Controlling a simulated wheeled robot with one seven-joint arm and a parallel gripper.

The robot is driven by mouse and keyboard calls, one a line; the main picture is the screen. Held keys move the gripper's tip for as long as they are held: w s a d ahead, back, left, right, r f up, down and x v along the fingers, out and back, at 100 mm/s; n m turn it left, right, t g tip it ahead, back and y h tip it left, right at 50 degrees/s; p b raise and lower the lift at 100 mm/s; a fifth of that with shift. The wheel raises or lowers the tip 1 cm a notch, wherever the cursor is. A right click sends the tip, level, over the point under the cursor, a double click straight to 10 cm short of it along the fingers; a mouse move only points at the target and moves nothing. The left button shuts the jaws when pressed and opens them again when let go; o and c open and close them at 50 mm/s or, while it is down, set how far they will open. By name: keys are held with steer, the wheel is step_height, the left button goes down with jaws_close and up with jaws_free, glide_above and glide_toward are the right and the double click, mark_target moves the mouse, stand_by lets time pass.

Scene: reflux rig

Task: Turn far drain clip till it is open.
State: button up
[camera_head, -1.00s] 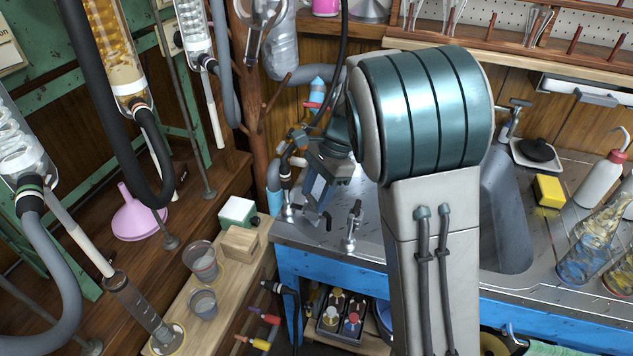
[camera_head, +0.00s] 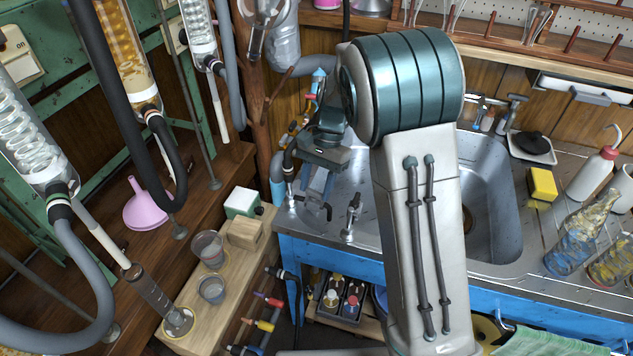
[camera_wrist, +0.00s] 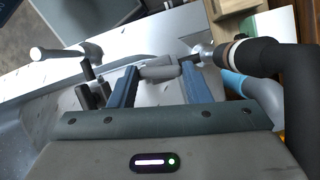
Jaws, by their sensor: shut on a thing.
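My gripper (camera_wrist: 160,70) has its two blue fingers on either side of a small grey lever, shut on it. I take this lever to be the far drain clip (camera_wrist: 160,68). It joins a metal fitting (camera_wrist: 203,52) at the end of a black hose (camera_wrist: 262,57) with a pale ring. In the head view my gripper (camera_head: 316,192) points down at the left end of the steel sink top, right beside the far metal fitting (camera_head: 290,198). My wrist partly hides the grip there. How far the clip is turned cannot be told.
A second metal tap (camera_head: 351,212) stands on the sink top just right of my gripper. A wooden bench (camera_head: 215,325) with beakers and a white-and-green box (camera_head: 242,202) lies left. The sink basin (camera_head: 485,190) is right, behind my arm. Hoses and glass condensers hang at left.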

steer(key=o, duration=1)
steer(key=p+v, duration=0.2)
steer(key=v, duration=1.2)
steer(key=shift+a, duration=0.1)
steer(key=shift+f, duration=0.1)
